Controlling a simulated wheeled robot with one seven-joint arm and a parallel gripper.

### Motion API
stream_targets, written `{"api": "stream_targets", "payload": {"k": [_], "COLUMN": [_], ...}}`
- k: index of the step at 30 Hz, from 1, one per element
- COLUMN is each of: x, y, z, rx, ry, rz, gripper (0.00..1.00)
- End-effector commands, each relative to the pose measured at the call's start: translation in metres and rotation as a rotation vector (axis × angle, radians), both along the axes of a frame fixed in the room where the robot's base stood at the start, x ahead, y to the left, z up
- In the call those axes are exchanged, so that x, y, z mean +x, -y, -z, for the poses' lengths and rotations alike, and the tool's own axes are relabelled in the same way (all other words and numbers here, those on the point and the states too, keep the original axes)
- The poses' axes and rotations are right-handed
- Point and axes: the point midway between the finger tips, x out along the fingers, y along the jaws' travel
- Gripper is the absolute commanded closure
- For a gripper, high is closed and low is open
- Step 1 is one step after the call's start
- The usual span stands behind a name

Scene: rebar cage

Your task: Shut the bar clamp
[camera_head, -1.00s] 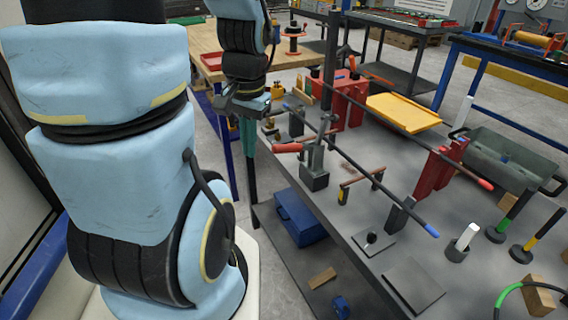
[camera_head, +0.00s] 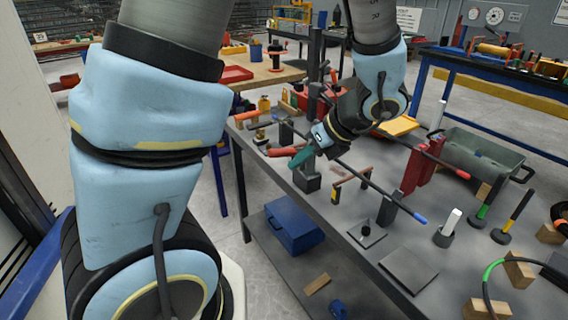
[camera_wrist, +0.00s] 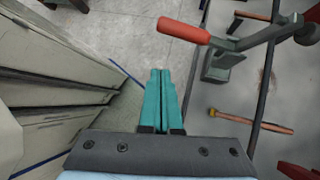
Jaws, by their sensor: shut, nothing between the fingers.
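The bar clamp (camera_head: 309,178) is a grey block with a lever and a red handle (camera_head: 284,152). It stands at the table's left edge. A long dark bar (camera_head: 350,170) with a blue end runs past it. In the wrist view the clamp's red handle (camera_wrist: 184,30) sticks out to the left from its grey body (camera_wrist: 222,62), and the lever reaches across toward the bar. My gripper (camera_head: 296,164) has teal fingers, pressed together and empty. It is close to the red handle in the head view; in the wrist view the fingertips (camera_wrist: 160,72) lie apart from it, below left.
The grey table (camera_head: 345,225) also carries red stands (camera_head: 420,165), a copper-coloured hammer-like tool (camera_wrist: 250,122), a grey bin (camera_head: 480,155) and wooden blocks. A blue box (camera_head: 294,226) sits on the lower shelf. Open floor lies left of the table.

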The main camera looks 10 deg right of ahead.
Motion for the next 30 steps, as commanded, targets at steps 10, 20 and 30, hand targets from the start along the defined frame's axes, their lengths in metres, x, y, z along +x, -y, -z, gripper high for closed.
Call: {"api": "stream_targets", "payload": {"k": [10,20,30], "x": [0.0,0.002,0.03], "y": [0.024,0.02,-0.007], "z": [-0.003,0.0,0.043], "rx": [0.1,0.1,0.104], "ry": [0.002,0.001,-0.002], "rz": [0.188,0.184,0.181], "gripper": [1.0,1.0,1.0]}}
